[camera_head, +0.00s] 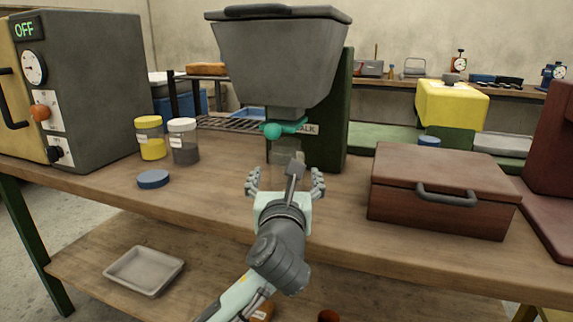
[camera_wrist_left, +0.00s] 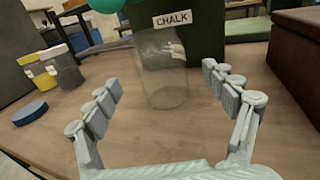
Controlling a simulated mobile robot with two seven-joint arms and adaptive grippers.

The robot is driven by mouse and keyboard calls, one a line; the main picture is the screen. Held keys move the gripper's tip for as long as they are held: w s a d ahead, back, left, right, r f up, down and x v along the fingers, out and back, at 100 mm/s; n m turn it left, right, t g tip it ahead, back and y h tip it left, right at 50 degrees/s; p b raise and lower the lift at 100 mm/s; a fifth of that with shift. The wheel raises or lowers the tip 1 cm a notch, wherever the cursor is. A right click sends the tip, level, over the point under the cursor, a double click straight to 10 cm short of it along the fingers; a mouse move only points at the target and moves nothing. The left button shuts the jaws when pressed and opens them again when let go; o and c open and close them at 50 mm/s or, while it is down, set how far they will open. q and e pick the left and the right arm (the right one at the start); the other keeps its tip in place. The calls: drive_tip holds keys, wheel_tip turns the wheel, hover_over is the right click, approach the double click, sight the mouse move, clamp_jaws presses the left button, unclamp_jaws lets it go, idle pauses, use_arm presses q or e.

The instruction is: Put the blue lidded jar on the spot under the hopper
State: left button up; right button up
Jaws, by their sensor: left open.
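A clear, empty-looking jar (camera_wrist_left: 163,85) with a small pale label stands upright on the bench, in front of the CHALK plate. It shows faintly below the hopper (camera_head: 280,65) spout in the head view (camera_head: 286,158); no lid shows on it. A flat blue lid (camera_head: 154,179) lies on the bench to the left, also in the left wrist view (camera_wrist_left: 30,113). My left gripper (camera_head: 285,178) is open, its fingers spread to either side in front of the clear jar, which lies between them in the wrist view. My right gripper is not in view.
A yellow-lidded jar (camera_head: 150,138) and a white-lidded jar (camera_head: 183,141) stand left. A red-brown case (camera_head: 440,185) stands right, with a blue round top (camera_head: 429,141) partly visible behind it. A teal knob (camera_head: 272,131) sits at the spout. The bench front-left is clear.

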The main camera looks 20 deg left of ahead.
use_arm(q)
drive_tip(key=v, duration=0.4)
drive_tip(key=shift+s, duration=0.1)
drive_tip(key=shift+s+d, duration=0.1)
drive_tip(key=shift+s, duration=0.25)
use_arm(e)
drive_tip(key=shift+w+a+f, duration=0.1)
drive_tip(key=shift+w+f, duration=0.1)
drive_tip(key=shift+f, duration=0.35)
